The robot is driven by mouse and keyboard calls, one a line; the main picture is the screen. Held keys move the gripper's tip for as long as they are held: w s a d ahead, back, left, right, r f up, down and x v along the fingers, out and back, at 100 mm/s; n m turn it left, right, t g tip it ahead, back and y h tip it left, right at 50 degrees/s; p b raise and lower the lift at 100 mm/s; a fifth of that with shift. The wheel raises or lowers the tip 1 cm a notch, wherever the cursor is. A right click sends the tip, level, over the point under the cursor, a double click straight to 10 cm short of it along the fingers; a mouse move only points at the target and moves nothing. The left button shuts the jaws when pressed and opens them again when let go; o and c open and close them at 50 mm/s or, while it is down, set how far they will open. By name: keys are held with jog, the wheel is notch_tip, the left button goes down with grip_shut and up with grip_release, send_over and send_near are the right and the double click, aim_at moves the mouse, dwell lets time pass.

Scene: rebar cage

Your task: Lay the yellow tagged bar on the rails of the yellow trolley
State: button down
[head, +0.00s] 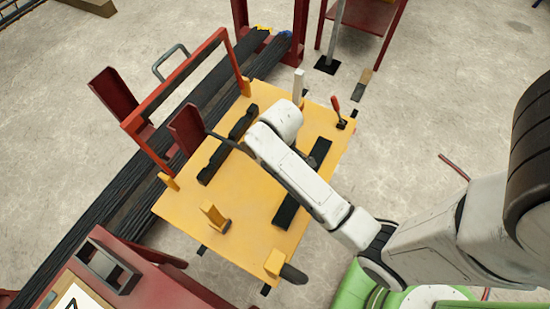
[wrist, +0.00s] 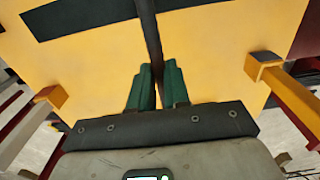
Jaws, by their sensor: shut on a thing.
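The yellow trolley (head: 185,205) stands in the middle of the head view, with two black rails on its deck, a notched left one (head: 215,163) and a right one (head: 287,212). In the wrist view my gripper (wrist: 157,80) has its green fingers shut on a thin dark bar (wrist: 150,35). The bar (head: 222,138) also shows in the head view, crossing over the left rail and running behind my arm. I cannot tell whether it touches the rails. No yellow tag shows on its visible part. My gripper is hidden behind my arm in the head view.
Bundles of dark bars (head: 110,195) lie in a red rack left of the trolley, with yellow (head: 265,29) and blue (head: 285,34) tags at the far end. A red upright plate (head: 186,130) stands near the deck's left edge. Yellow posts (head: 213,215) stand on the deck.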

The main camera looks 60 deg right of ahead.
jog(key=w+d+f, duration=0.1)
jog(key=f, duration=0.1)
jog(key=w+d+f, duration=0.1)
jog(key=d+f, duration=0.1)
jog(key=w+d+f, duration=0.2)
jog(key=shift+f+b, duration=0.25)
jog(key=shift+b, duration=0.05)
jog(key=shift+w+d+f, duration=0.1)
jog(key=shift+f, duration=1.45)
jog(key=shift+f, duration=0.15)
jog(key=c, duration=1.1)
grip_release()
notch_tip(320, 180, up, 12)
jog(key=s+a+r+m+t, duration=0.1)
jog(key=s+a+r, duration=0.2)
jog(key=s+a, duration=0.8)
jog(key=s, duration=0.3)
jog(key=shift+a+p, duration=0.25)
jog(key=shift+p, duration=0.05)
